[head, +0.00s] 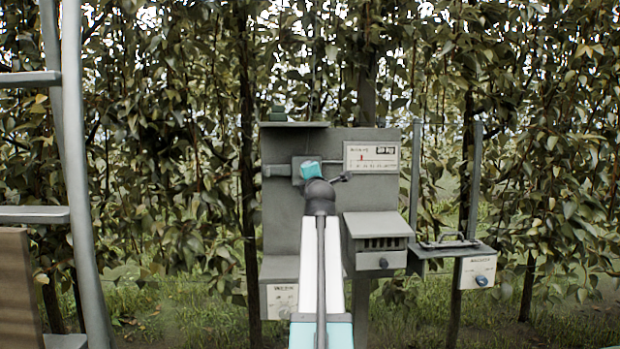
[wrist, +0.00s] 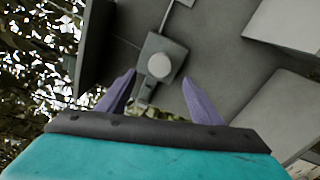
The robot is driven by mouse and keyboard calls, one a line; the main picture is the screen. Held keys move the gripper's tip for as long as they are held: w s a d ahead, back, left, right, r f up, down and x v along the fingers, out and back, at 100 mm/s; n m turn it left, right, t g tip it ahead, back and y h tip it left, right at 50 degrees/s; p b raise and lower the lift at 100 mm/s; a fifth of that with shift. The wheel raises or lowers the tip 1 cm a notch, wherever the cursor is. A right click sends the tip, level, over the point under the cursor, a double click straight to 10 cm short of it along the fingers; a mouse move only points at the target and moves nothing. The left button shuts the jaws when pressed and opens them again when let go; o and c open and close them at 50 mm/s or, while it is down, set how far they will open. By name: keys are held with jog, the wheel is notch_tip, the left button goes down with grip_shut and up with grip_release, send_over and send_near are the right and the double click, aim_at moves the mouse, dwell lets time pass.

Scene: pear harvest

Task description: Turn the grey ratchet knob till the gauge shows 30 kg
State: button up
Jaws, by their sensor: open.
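The grey ratchet knob (wrist: 159,65) shows in the wrist view as a round disc on a grey block, with a short stub below it. My gripper (wrist: 158,77) is open, its two purple fingers to the left and right of the knob with gaps showing; whether they reach its depth I cannot tell. In the head view my teal gripper (head: 311,169) is in front of the ratchet block (head: 297,164) and hides the knob. The white gauge (head: 371,157) is right of it, with a red pointer left of the scale's middle. Its figures are too small to read surely.
A grey back panel (head: 282,218) carries the ratchet and gauge. A slotted box (head: 380,238) juts out below the gauge, and another box with a blue knob (head: 477,271) stands at right. A ladder (head: 76,180) is at far left. Leafy trees stand behind.

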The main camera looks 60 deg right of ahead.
jog(key=shift+v, duration=1.05)
